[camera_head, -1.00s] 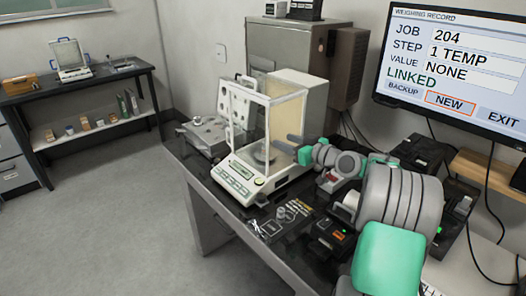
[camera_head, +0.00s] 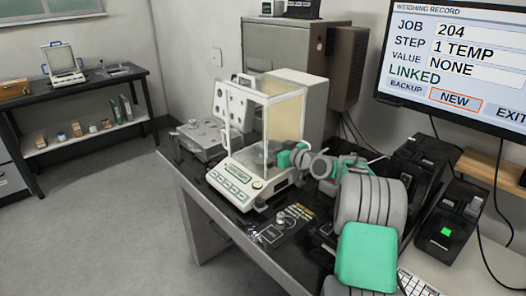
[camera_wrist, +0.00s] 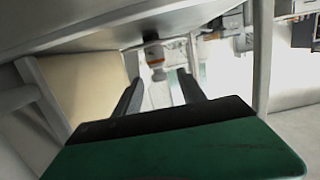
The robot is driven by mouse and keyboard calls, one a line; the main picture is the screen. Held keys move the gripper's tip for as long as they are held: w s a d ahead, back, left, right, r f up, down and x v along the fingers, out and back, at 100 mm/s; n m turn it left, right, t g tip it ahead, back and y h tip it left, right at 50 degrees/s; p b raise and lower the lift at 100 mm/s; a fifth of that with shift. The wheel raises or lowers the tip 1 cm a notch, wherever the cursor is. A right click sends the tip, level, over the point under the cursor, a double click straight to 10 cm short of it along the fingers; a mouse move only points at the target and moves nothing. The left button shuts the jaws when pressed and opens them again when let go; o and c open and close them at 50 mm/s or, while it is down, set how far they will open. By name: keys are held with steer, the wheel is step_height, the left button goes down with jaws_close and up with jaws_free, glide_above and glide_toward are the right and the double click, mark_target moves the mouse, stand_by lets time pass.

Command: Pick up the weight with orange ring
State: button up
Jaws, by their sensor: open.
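A small pale weight with an orange ring (camera_wrist: 155,57) shows in the wrist view, just beyond the fingertips and roughly between them. That view looks upside down, so the weight appears to hang from a grey surface. My gripper (camera_wrist: 162,78) is open, with dark fingers apart and nothing between them. In the head view my gripper (camera_head: 276,157) is at the right side of the glass-walled balance (camera_head: 236,182), its fingers reaching into the chamber. The weight cannot be made out in the head view, where glass and gripper cover that area.
Balance frame posts (camera_wrist: 262,60) stand close beside my gripper in the wrist view. A grey metal device (camera_head: 200,138) sits left of the balance. Black printers (camera_head: 450,225) and a monitor (camera_head: 455,65) are at right. A side table (camera_head: 75,88) stands at far left.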

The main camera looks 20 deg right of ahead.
steer(key=shift+w+a, duration=0.1)
steer(key=shift+w, duration=0.15)
jaws_close()
stand_by(0.3)
